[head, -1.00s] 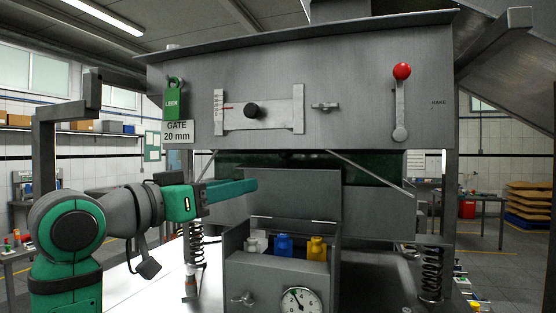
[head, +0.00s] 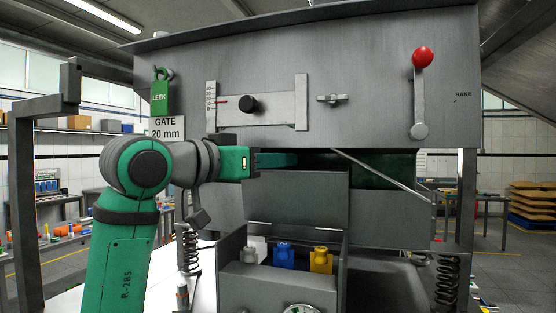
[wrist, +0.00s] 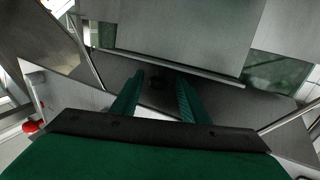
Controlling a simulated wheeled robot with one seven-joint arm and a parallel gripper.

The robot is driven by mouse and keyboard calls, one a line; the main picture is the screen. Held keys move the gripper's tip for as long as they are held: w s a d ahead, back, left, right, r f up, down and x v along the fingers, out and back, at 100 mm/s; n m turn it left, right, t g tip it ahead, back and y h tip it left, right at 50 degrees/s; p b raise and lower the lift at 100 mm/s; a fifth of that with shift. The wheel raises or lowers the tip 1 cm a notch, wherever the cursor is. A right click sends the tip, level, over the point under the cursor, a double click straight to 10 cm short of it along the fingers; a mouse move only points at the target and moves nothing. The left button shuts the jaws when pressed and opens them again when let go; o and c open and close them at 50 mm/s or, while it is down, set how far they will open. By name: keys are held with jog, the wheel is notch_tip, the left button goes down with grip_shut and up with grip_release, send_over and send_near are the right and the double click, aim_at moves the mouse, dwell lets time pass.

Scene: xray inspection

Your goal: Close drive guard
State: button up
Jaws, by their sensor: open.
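The drive guard appears to be the grey lid (head: 300,198), a flat panel that stands raised at the back of a grey open-topped box (head: 275,288). A hinge line shows along the lid's bottom. My gripper (head: 292,159) is at the height of the lid's top edge, pointing right; whether it touches the lid cannot be told. In the wrist view my gripper (wrist: 160,76) has its two green fingers apart with nothing held between them. A grey panel (wrist: 185,40) lies beyond the fingertips there; I cannot tell if it is the lid.
In the box stand a white, a blue (head: 284,254) and a yellow (head: 321,260) block-like piece. The large grey hopper body (head: 350,110), with a red-knobbed lever (head: 421,90) and a green padlock (head: 160,97), hangs above. A coil spring (head: 447,283) stands at right.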

jog(key=shift+x, duration=0.85)
jog(key=shift+c, duration=0.3)
